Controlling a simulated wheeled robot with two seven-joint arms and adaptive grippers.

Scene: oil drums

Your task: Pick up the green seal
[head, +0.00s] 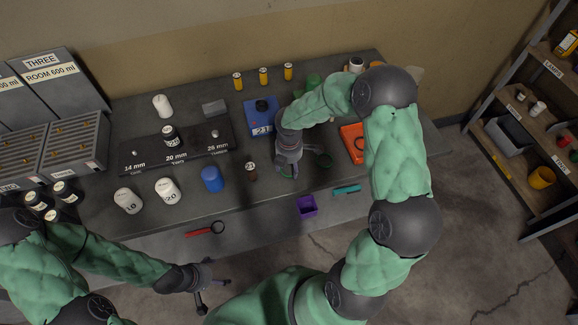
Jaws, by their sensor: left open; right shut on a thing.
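My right gripper (287,174) is low over the middle of the grey table, shut on a small green thing that looks like the green seal (288,169). The fingers hide most of it, and I cannot tell whether it still touches the table. A dark green ring (323,160) lies on the table just right of this gripper, apart from it. My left gripper (208,292) is open and empty, in front of the table's front edge at the lower middle.
A blue box marked 21 (261,117) stands behind my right gripper, an orange tray (354,143) to its right. A small brown bottle (251,171) and blue cylinder (212,179) stand left. A purple box (307,206), teal tool (347,189) and red-handled ring (207,230) are at the front.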

